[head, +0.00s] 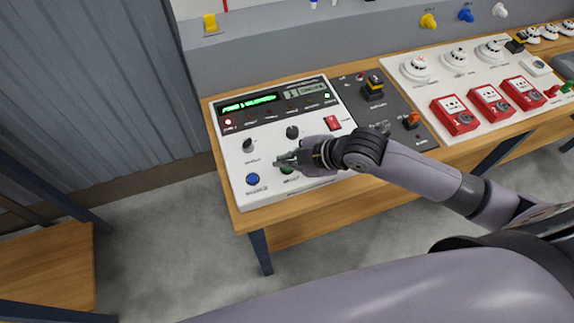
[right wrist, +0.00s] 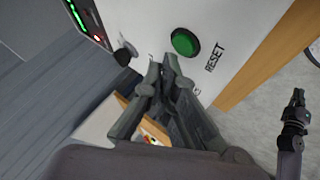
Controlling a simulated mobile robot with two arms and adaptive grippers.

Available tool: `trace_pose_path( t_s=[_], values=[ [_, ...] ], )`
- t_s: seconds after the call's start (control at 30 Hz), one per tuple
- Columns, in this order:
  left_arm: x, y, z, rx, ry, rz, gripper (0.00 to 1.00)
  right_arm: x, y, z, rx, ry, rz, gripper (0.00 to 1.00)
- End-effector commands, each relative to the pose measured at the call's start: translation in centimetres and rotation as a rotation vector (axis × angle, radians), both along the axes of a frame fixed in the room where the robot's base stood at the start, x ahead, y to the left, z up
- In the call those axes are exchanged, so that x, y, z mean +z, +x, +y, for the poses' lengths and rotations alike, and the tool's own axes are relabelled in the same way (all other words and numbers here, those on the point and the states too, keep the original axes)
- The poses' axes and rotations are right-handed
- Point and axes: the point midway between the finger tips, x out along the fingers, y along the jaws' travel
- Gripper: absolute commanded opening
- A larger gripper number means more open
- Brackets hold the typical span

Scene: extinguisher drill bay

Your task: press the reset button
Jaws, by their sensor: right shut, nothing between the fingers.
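The reset button is a round green button (right wrist: 185,42) with the word RESET beside it on the white panel in the right wrist view. In the head view the green button (head: 287,170) shows only in part, just below my right gripper. My right gripper (head: 280,161) is shut and empty over the panel. In the right wrist view the closed fingertips (right wrist: 166,64) appear close to the green button, beside it; I cannot tell how far above the panel they are. My left gripper (right wrist: 298,98) shows small at the right edge of that view; its fingers are unclear.
The alarm panel (head: 237,150) also bears a blue button (head: 252,179), dark knobs (head: 292,132), a red switch (head: 332,122) and a lit green display (head: 250,103). Red call points (head: 490,101) and white detectors (head: 455,57) sit farther right on the wooden bench.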

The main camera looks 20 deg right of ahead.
Motion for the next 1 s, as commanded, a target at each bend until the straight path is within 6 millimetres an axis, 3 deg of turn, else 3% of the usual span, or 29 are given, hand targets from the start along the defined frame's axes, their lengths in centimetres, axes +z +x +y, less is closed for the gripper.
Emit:
trace_pose_path(
  t_s=[1.0],
  values=[
    [-0.2,0.0,0.0,0.002,0.000,0.000,0.00,-1.3,0.0,0.0,0.000,-0.001,0.001,0.00]
  ],
)
